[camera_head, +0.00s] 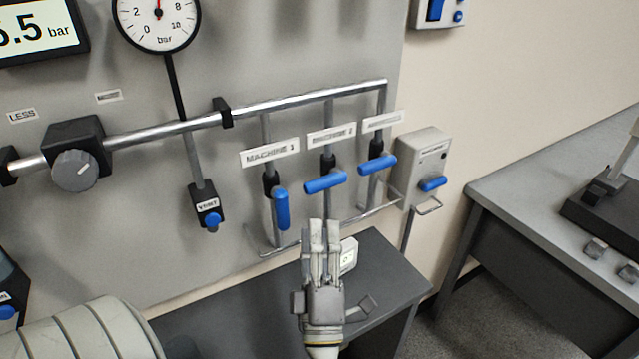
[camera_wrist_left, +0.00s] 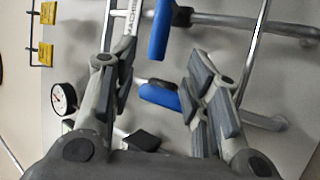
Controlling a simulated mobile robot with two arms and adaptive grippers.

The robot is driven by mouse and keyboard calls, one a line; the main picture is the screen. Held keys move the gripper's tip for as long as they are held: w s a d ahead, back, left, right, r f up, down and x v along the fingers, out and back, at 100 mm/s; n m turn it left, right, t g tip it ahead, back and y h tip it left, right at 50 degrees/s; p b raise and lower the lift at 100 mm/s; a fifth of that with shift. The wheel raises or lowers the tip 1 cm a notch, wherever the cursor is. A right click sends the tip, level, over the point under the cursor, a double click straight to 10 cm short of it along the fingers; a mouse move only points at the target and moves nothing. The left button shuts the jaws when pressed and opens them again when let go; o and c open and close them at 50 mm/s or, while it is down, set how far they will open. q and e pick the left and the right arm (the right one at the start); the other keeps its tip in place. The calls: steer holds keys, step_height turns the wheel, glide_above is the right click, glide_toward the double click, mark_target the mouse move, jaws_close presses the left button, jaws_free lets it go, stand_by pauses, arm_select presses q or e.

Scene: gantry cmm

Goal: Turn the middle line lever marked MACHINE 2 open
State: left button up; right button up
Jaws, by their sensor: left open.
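The MACHINE 2 lever (camera_head: 325,182) is a blue handle on the middle vertical line, below its white label (camera_head: 331,134). It lies across its pipe, slightly tilted. The MACHINE 1 lever (camera_head: 281,208), to its left, hangs down along its pipe. A third blue lever (camera_head: 377,165), to the right, also lies crosswise. My left gripper (camera_head: 323,224) is below the MACHINE 2 lever in the picture, fingers pointing up, open and empty. In the left wrist view, a blue handle (camera_wrist_left: 162,97) shows between the spread fingers and another (camera_wrist_left: 160,30) above; I cannot tell which levers these are. My right gripper is out of view.
A horizontal metal pipe (camera_head: 290,102) feeds the lines, with a grey knob (camera_head: 75,170) at left. A pressure gauge (camera_head: 157,20) hangs above a blue-tipped VENT valve (camera_head: 211,220). A grey box (camera_head: 425,165) with a blue handle is at right. A dark bench (camera_head: 240,325) lies below.

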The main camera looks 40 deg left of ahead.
mark_target(318, 190)
arm_select(q)
steer(key=p+x, duration=0.3)
steer(key=x, duration=0.6)
steer(key=shift+p, duration=0.3)
steer(key=shift+w+a+r, duration=0.25)
jaws_close()
